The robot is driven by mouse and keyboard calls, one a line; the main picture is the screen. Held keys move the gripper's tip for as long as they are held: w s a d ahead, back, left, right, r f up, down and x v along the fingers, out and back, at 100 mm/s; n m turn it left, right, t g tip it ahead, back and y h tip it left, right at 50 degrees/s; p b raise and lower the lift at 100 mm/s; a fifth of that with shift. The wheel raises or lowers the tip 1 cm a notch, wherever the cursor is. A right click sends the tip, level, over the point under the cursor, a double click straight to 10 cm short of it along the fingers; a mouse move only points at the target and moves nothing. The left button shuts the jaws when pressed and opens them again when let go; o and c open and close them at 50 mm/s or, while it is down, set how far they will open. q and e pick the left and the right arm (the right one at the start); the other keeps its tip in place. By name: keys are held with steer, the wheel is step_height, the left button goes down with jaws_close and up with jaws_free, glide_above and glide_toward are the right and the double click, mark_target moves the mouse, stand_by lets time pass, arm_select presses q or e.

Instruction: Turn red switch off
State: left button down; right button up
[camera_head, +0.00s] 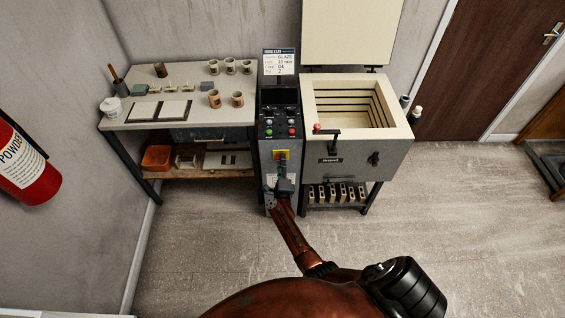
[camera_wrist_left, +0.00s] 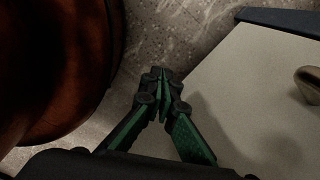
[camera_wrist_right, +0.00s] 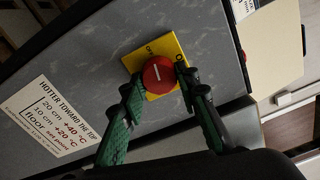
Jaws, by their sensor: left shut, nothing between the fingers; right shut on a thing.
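The red switch (camera_wrist_right: 158,74) is a round red knob with a white line, on a yellow plate (camera_wrist_right: 142,57) in the right wrist view. In the head view the yellow plate (camera_head: 281,154) shows on the front of the grey control cabinet (camera_head: 267,148). My right gripper (camera_wrist_right: 160,82) has its fingers on either side of the red knob, shut on it. In the head view the right gripper (camera_head: 284,184) is just below the plate and hides part of the cabinet front. My left gripper (camera_wrist_left: 160,78) is shut and empty, beside a pale surface (camera_wrist_left: 250,85) in the left wrist view.
An open kiln (camera_head: 360,148) stands right of the cabinet, its lid (camera_head: 350,30) raised. A work table (camera_head: 150,122) with cups and tiles stands to the left. A fire extinguisher (camera_head: 24,165) hangs on the left wall.

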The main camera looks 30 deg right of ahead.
steer(key=shift+r+n+p, duration=0.1)
steer(key=shift+n+p, duration=0.2)
steer(key=shift+n, duration=0.9)
